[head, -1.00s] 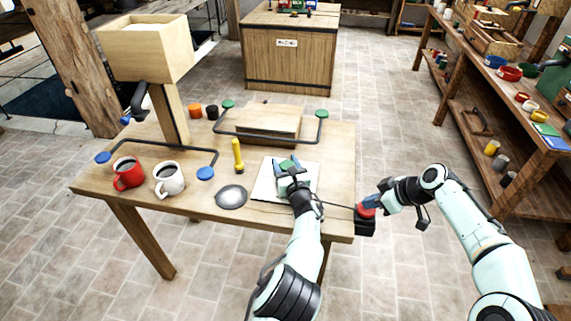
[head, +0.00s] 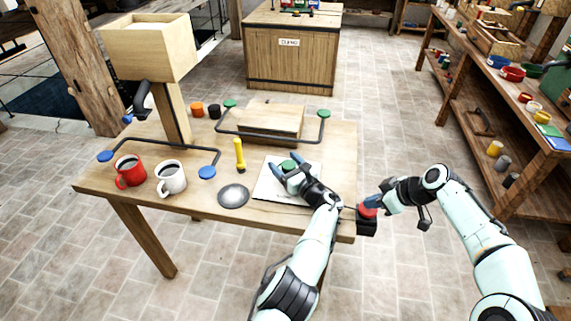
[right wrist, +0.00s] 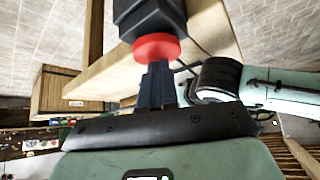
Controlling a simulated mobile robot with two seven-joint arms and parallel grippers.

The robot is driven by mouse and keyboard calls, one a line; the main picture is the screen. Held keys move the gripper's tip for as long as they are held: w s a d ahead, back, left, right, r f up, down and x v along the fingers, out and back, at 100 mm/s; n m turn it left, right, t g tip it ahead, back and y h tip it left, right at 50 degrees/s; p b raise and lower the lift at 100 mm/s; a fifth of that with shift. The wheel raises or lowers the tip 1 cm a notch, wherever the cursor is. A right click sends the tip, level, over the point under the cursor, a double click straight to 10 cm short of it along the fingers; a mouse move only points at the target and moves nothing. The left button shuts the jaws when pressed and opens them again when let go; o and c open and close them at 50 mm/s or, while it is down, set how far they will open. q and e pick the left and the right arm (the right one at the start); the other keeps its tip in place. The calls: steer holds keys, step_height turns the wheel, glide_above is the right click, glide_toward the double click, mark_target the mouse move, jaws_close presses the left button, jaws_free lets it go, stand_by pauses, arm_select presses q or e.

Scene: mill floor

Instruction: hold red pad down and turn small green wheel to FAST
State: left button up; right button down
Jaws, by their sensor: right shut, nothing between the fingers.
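The small green wheel (head: 288,166) sits over a white board (head: 262,190) on the table. My left gripper (head: 287,165) is at the wheel, its fingers spread with the wheel between their tips; a gap seems to show. The lettering on the board is too small to read. The red pad (head: 367,211) is on a black box (head: 367,227) at the table's right front edge. My right gripper (head: 371,203) is shut and empty, its tips against the red pad. In the right wrist view, the red pad (right wrist: 156,47) meets the dark fingertips (right wrist: 157,68).
A grey disc (head: 233,195), a yellow torch-like thing (head: 239,155), a white mug (head: 171,178) and a red mug (head: 130,171) stand left of the board. Behind are a wooden block (head: 270,121) and a bent dark rod (head: 232,133). Shelves (head: 490,130) stand at right.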

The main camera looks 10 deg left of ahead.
arm_select(q)
steer(key=v, duration=1.2)
steer(key=shift+r, duration=0.15)
step_height(320, 180, up, 6)
steer(key=p, duration=0.5)
steer(key=shift+w, duration=0.35)
arm_select(e)
step_height(320, 180, up, 7)
steer(key=shift+r, duration=0.1)
arm_select(q)
steer(key=shift+w+r+p, duration=0.1)
steer(key=shift+r+p, duration=0.55)
steer(key=shift+p, duration=0.05)
arm_select(e)
steer(key=v, duration=1.3)
steer(key=shift+d, duration=0.1)
